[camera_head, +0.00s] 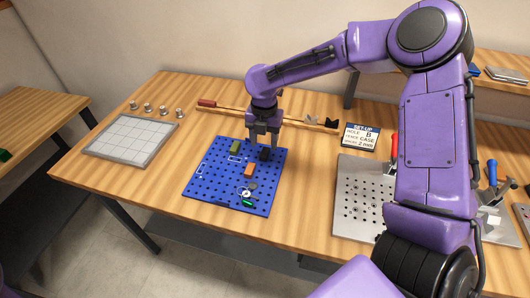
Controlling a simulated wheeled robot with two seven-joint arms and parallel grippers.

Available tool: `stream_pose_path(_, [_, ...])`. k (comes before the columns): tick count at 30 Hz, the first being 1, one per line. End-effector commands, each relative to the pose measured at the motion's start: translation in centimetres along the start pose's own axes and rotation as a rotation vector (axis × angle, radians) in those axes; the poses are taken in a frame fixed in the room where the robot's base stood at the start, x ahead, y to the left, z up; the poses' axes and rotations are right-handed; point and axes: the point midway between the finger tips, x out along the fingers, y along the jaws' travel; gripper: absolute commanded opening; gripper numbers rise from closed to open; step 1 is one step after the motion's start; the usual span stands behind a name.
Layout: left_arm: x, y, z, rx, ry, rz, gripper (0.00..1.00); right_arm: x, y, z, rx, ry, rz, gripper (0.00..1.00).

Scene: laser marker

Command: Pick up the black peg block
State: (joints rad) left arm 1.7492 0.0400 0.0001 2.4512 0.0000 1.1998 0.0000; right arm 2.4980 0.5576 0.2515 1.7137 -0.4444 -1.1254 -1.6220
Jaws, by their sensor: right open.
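The black peg block (264,155) is a small dark block on the blue pegboard (215,184), near its back right. My right gripper (263,145) points down from above, with its open fingertips right at the block. I cannot tell whether the fingers touch it. The fingers partly hide the block. My left gripper is not in view.
An olive block (235,147), an orange block (249,171) and small green and white pieces share the board. A red-handled rod (225,107) lies behind. A grey grid plate (134,139) and several metal knobs are left; a perforated metal plate (352,203) and set-up sign (360,137) are right.

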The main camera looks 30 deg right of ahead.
Motion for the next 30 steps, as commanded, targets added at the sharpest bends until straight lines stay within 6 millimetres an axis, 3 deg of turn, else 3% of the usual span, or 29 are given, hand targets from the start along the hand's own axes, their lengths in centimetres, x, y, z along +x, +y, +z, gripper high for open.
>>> stream_pose_path(7, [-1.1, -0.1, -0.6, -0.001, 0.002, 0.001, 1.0, 4.5, -0.4, 0.9, 0.002, 0.005, -0.008, 0.54])
stream_pose_path(15, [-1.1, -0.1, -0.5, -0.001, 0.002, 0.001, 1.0, 5.3, -0.5, 0.9, 0.004, 0.003, -0.005, 0.54])
stream_pose_path(17, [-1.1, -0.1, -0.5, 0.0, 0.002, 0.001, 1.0, 5.2, -0.5, 0.9, 0.004, 0.004, -0.005, 0.38])
stream_pose_path(20, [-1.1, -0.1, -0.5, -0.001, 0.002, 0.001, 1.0, 5.2, -0.5, 0.9, 0.004, 0.004, -0.005, 0.05])
stream_pose_path(21, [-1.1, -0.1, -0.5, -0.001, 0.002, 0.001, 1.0, 5.2, -0.5, 0.9, 0.004, 0.004, -0.005, 0.0])
stream_pose_path(30, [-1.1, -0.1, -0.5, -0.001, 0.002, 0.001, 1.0, 5.2, -0.5, 0.9, 0.004, 0.004, -0.006, 0.0])
